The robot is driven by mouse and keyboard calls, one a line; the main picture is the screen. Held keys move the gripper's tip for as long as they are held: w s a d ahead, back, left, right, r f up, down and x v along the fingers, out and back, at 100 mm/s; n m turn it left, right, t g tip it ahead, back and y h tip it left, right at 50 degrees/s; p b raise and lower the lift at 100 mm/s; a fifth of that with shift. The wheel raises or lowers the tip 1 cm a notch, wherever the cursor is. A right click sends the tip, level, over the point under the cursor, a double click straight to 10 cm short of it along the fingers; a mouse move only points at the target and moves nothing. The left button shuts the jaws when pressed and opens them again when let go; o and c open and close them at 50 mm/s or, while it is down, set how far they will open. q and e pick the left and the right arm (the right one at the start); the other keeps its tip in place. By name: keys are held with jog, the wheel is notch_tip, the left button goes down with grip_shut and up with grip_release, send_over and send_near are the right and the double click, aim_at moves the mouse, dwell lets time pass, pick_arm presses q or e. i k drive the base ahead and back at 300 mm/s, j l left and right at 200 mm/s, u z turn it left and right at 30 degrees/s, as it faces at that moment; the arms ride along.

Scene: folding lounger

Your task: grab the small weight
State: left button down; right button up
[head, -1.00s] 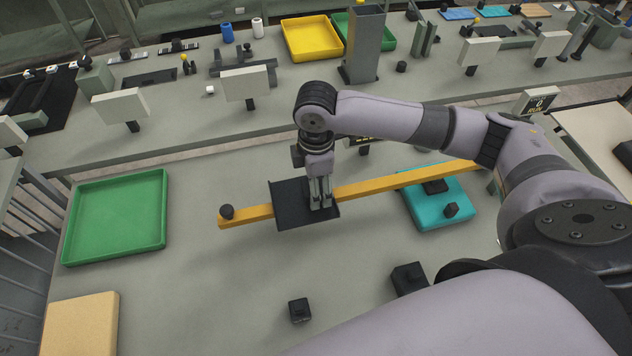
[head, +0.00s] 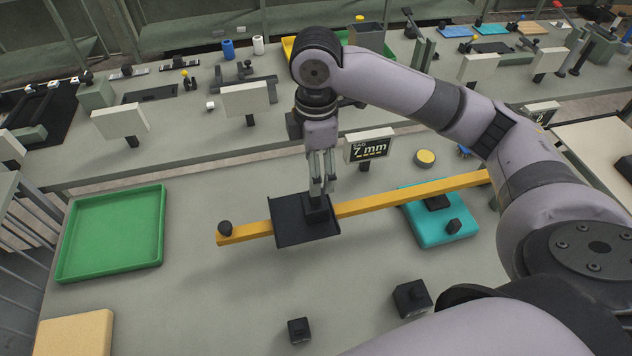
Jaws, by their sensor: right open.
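A small black block with a knob (head: 299,330) stands on the table at the front; it looks like the small weight. A larger black block with a knob (head: 411,298) stands to its right. Another black weight (head: 319,214) sits on the black tray (head: 290,222), which rests across the long yellow beam (head: 395,201). My right gripper (head: 317,194) is open, pointing down at the top of the weight on the tray, fingertips close to its knob. I cannot tell whether they touch it. My left gripper is out of view.
A teal pad (head: 440,232) with small black parts lies under the beam's right part. A green tray (head: 112,262) is at the left, a tan block (head: 75,335) at the front left. A display (head: 369,147) reads 7 mm. The table between is clear.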

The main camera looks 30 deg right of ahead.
aim_at(299, 329)
jog(key=k, duration=2)
